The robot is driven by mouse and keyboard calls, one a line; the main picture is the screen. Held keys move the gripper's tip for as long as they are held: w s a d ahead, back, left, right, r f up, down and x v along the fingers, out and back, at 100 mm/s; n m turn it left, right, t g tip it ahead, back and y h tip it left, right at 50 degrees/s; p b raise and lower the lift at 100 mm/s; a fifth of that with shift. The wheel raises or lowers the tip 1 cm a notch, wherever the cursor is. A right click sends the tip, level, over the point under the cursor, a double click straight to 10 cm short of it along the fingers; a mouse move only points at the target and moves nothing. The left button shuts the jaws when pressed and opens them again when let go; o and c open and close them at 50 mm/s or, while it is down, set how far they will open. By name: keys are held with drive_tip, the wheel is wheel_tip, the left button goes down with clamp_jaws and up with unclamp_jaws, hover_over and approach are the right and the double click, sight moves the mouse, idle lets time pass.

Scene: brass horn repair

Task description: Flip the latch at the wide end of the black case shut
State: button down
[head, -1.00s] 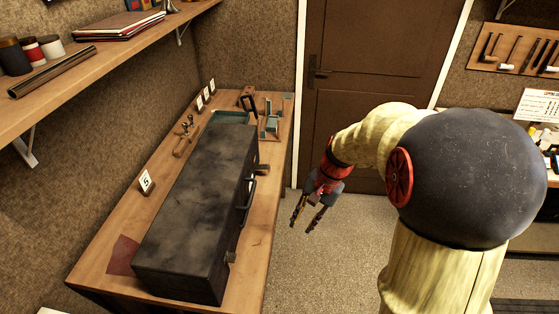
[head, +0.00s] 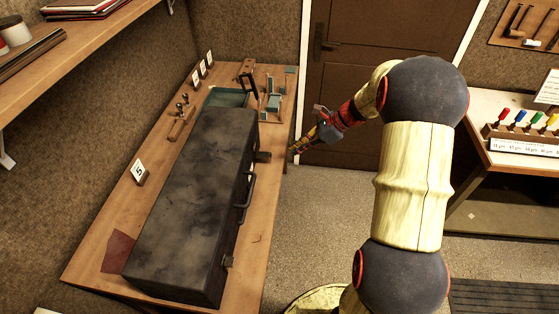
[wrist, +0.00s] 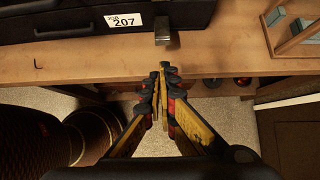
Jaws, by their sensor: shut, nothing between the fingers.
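The long black case (head: 190,190) lies closed on the wooden bench, its handle (head: 246,190) on the side facing me. A latch (head: 263,156) near its far end juts out over the bench; it also shows in the wrist view (wrist: 167,32). A second latch (head: 228,261) near the other end looks flat against the side. I cannot tell from perspective which end is wider. My gripper (head: 293,150) is shut and empty at the bench's front edge, just right of the far latch. In the wrist view, its fingertips (wrist: 164,70) are below the latch, apart from it.
A teal tray (head: 228,97) and a small teal-and-wood fixture (head: 272,100) stand beyond the case. Number cards stand along the wall side. A shelf (head: 90,50) overhangs at left. The floor right of the bench is open, with a door (head: 375,80) behind.

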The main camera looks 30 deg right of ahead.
sight(264, 157)
drive_tip(key=shift+a+f, duration=0.1)
drive_tip(key=b+x, duration=0.2)
drive_tip(key=x, duration=0.8)
drive_tip(key=shift+b, duration=0.4)
drive_tip(key=shift+r+p, duration=0.2)
drive_tip(key=shift+p, duration=0.2)
drive_tip(key=shift+r+h+p, duration=0.1)
drive_tip(key=shift+h+p, duration=0.2)
drive_tip(key=shift+p, duration=0.3)
